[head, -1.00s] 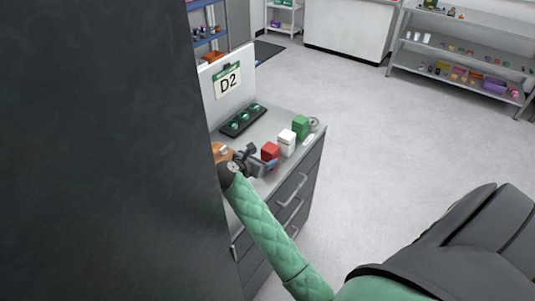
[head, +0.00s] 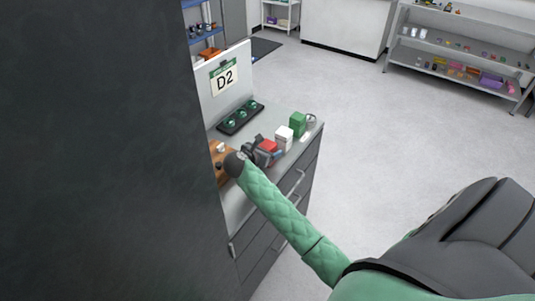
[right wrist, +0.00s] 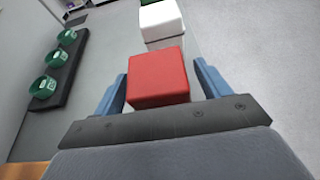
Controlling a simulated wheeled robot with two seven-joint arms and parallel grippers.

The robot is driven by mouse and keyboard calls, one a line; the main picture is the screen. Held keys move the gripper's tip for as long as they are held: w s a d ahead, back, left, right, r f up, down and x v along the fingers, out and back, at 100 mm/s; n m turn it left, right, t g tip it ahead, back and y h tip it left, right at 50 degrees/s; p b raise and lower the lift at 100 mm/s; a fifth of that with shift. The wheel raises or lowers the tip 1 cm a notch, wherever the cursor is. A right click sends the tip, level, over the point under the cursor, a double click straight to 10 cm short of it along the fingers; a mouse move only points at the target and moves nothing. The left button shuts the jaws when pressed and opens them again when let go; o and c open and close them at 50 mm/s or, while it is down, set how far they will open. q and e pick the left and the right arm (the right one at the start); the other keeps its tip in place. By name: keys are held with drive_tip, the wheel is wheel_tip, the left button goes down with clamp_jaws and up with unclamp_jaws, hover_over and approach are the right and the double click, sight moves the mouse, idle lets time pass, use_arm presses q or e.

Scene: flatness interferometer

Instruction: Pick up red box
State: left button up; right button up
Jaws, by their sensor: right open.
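The red box (head: 268,147) stands on the grey counter, in front of a white box (head: 284,138). My right gripper (head: 270,156) is at the red box, and its fingers partly hide the box in the head view. In the right wrist view the red box (right wrist: 158,78) sits between the two blue fingers of the right gripper (right wrist: 160,88), which are open with a gap on the right side. The left finger is close to the box; I cannot tell if it touches. My left gripper is not in view.
A green box (head: 298,124) stands behind the white box. A black tray (head: 240,117) with green round items lies to the left. A D2 sign (head: 224,80) hangs on the back panel. A large dark surface (head: 95,150) blocks the left of the head view.

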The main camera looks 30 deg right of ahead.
drive_tip(key=c, duration=1)
drive_tip(key=shift+c, duration=0.6)
drive_tip(key=shift+r, duration=0.15)
